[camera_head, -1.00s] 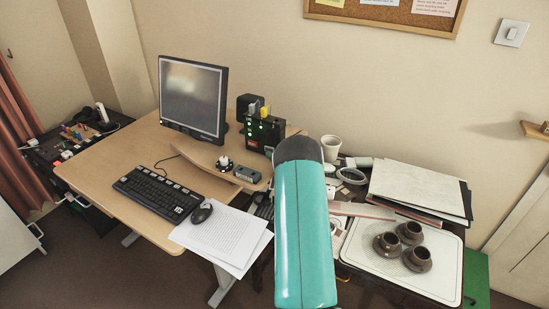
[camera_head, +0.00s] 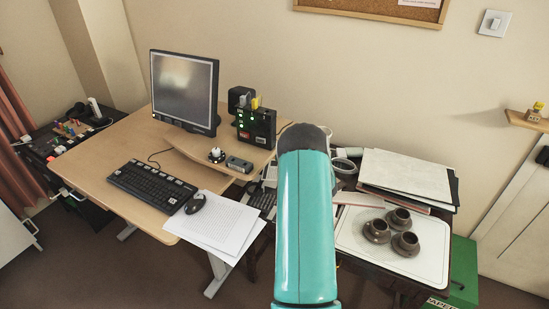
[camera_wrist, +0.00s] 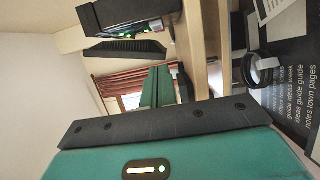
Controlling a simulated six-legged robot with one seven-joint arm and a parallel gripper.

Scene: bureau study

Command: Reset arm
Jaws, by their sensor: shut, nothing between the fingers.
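My teal arm rises through the lower middle of the head view, and its dark end hides part of the side table. My gripper is not visible there. In the wrist view, the teal wrist housing with a dark band fills the bottom. My gripper (camera_wrist: 157,88) shows beyond it as two green fingers close together, shut and empty. The picture is turned on its side, with a dark boxy device (camera_wrist: 128,15) above the fingers and a dark printed sheet (camera_wrist: 290,85) at the right.
The desk (camera_head: 101,165) at left holds a monitor (camera_head: 184,90), keyboard (camera_head: 152,187), mouse (camera_head: 195,203) and papers (camera_head: 215,225). At right, a white tray (camera_head: 360,243) holds three brown cups (camera_head: 398,219) beside stacked folders (camera_head: 408,174). A green box (camera_head: 463,270) stands below.

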